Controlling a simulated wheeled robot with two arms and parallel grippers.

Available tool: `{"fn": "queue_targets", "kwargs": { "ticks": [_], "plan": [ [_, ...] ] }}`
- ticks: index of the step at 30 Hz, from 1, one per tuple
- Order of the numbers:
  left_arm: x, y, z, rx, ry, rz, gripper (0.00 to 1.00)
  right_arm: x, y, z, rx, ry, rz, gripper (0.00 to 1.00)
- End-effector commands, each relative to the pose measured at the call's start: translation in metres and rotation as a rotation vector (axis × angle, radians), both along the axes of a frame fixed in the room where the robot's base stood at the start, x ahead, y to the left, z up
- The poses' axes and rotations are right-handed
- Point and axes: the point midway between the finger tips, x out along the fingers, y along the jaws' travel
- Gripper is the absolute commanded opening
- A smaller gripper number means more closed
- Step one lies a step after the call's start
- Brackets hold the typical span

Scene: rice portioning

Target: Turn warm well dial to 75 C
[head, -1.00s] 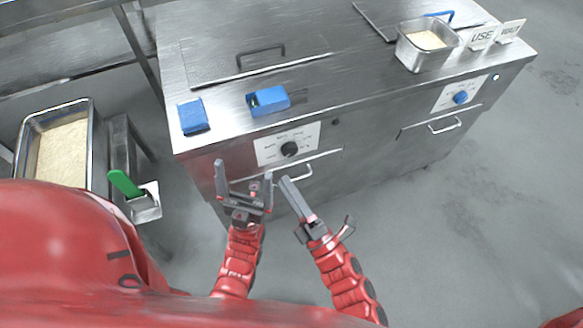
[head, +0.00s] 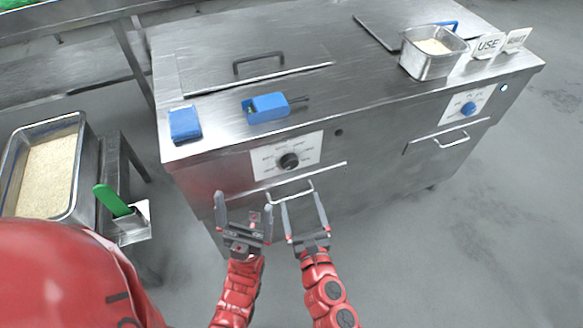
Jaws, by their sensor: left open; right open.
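A black dial (head: 289,161) sits on a white marked panel (head: 262,158) on the front of the steel counter, at centre left. A second, blue dial (head: 468,108) sits on another white panel at the right end of the front. The markings are too small to read, so I cannot tell which setting either dial points to. My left gripper (head: 243,205) is open and empty, below and left of the black dial. My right gripper (head: 303,208) is open and empty, below the black dial, fingers pointing up towards the counter front. Neither gripper touches a dial.
On the counter (head: 365,85) are a blue box (head: 268,107), a blue block (head: 185,124), a steel pan (head: 432,64) and a "USE" sign (head: 489,45). A drawer handle (head: 291,194) sits below the black dial. A rice tray (head: 84,160) and green-handled scoop (head: 113,200) are at left.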

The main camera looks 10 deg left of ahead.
Motion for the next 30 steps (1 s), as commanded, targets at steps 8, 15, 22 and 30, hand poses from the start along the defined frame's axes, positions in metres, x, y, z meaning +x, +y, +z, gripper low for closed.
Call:
{"fn": "queue_targets", "kwargs": {
  "ticks": [8, 15, 22, 30],
  "plan": [
    [0.000, 0.000, 0.010, 0.000, 0.000, 0.000, 0.99, 0.054, 0.025, 0.003, 0.004, -0.001, -0.003, 0.92],
    [0.000, 0.000, 0.010, 0.000, 0.000, 0.000, 0.99, 0.088, 0.041, 0.000, 0.003, 0.001, -0.001, 0.92],
    [0.000, 0.000, 0.010, 0.000, 0.000, 0.000, 0.99, 0.101, 0.048, 0.000, 0.001, 0.002, 0.000, 0.92],
    [0.000, 0.000, 0.010, 0.000, 0.000, 0.000, 0.99, 0.102, 0.049, -0.001, 0.000, 0.001, 0.001, 0.92]
  ]
}}
